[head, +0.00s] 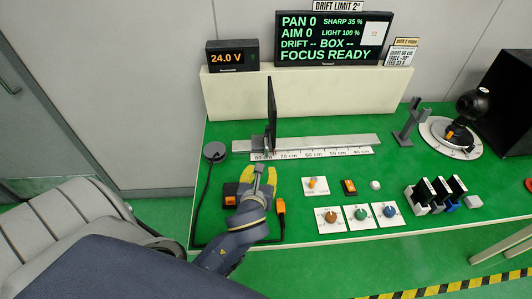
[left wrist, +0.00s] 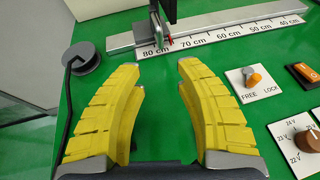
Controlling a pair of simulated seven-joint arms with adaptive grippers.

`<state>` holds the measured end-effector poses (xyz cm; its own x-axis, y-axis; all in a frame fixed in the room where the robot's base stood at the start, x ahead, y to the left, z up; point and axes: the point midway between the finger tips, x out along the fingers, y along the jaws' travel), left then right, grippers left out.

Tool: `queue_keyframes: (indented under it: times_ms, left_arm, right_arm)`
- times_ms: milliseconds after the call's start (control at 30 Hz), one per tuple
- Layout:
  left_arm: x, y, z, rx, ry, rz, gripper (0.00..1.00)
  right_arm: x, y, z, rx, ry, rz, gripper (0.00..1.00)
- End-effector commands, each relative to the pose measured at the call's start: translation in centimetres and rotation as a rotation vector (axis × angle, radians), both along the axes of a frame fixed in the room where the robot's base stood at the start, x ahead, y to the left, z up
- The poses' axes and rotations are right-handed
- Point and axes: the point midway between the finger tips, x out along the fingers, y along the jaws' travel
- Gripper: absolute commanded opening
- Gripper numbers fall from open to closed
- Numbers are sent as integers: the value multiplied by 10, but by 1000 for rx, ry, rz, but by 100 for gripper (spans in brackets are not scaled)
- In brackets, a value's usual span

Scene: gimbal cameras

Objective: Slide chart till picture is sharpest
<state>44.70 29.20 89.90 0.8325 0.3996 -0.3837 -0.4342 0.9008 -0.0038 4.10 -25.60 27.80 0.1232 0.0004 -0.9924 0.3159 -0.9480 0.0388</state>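The chart (head: 271,105) is a thin dark panel seen nearly edge-on, upright on a carriage on the pale rail (head: 325,142). Its carriage (left wrist: 158,30) has a red marker and stands near the 80 cm end of the scale. The screen (head: 333,38) reads SHARP 35 %, LIGHT 100 %, PAN 0, AIM 0 and FOCUS READY. My left gripper (head: 260,172) is over the green table in front of the carriage. Its yellow fingers (left wrist: 160,75) are apart with nothing between them. My right gripper is not in view.
A FREE/LOCK switch (head: 315,185), knobs (head: 361,214) and dark clips (head: 438,190) lie in front of the rail. A cable runs from a round grey puck (head: 215,151) at left.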

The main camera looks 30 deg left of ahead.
Motion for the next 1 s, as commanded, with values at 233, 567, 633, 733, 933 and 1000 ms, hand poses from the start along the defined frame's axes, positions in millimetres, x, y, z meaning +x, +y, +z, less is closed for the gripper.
queue_keyframes:
  times_ms: [233,567,633,733,933,1000]
  left_arm:
    - [37,18,-16,0,-1,2,34]
    - [86,42,-39,0,-2,3,34]
    - [95,46,-43,0,-1,1,34]
    - [107,52,-48,-2,-2,2,34]
    - [123,59,-56,-1,-2,2,34]
    - [127,61,-58,-2,-2,1,34]
  right_arm:
    - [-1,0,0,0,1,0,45]
    - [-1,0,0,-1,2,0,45]
    - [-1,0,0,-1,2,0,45]
    - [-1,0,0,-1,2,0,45]
    - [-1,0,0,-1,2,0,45]
    - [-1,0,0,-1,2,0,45]
